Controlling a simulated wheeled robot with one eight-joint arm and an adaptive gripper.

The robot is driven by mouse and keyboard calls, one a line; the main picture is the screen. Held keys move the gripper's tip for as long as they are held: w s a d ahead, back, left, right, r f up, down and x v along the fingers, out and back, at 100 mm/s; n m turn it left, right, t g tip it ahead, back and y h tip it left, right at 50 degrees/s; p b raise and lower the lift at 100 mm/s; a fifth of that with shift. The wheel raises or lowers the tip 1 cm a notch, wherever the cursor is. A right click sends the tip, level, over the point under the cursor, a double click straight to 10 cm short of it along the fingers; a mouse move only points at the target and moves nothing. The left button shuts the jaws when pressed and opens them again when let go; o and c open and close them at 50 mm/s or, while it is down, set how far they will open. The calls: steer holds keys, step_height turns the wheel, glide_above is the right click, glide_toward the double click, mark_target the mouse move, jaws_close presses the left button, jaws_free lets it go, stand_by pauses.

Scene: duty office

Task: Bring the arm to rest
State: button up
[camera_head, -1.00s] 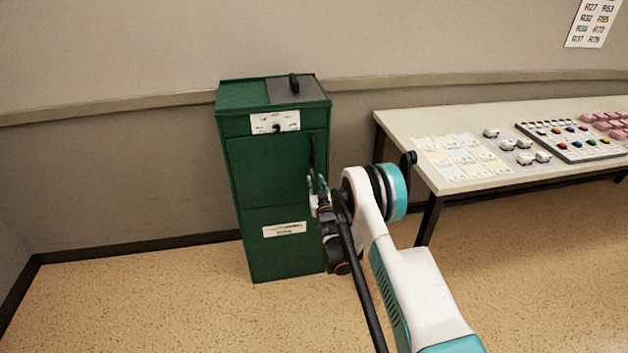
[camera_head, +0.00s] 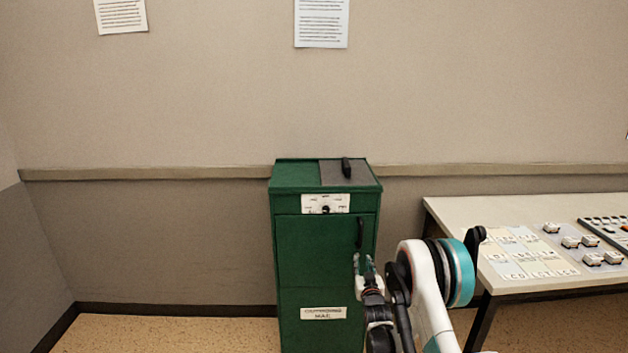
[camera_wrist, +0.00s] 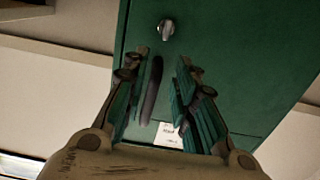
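My gripper (camera_head: 363,264) is in front of the green cabinet (camera_head: 300,250), just below the black door handle (camera_head: 360,231). In the wrist view its two teal-padded fingers (camera_wrist: 160,85) stand apart. The dark handle (camera_wrist: 152,88) shows between them, close to the left finger; I cannot tell whether they touch. Nothing appears gripped. The cabinet door looks shut. My arm reaches in from the lower right, bent at a teal-ringed joint.
The cabinet top has a grey lid with a black handle (camera_head: 346,167), and a dial plate (camera_head: 326,204) is on its front. A table (camera_head: 470,212) with cards, white pieces and a button panel stands at right. Floor left of the cabinet is clear.

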steer(key=s+r+g, duration=0.2)
steer(key=s+r, duration=0.2)
steer(key=r, duration=0.7)
steer(key=s+r+g, duration=0.2)
steer(key=s+r, duration=0.2)
steer(key=r, duration=0.7)
steer(key=s+r+g, duration=0.1)
steer(key=s+r, duration=0.3)
steer(key=s, duration=0.3)
steer(key=s+r+g, duration=0.1)
steer(key=s+r, duration=0.3)
steer(key=s, duration=0.4)
steer(key=s+f+g, duration=0.2)
steer(key=s, duration=1.3)
steer(key=s+f+g, duration=0.1)
steer(key=s+g, duration=0.1)
steer(key=s, duration=1.3)
steer(key=shift+s+f, duration=0.3)
steer(key=shift+f, duration=0.05)
steer(key=shift+o, duration=0.5)
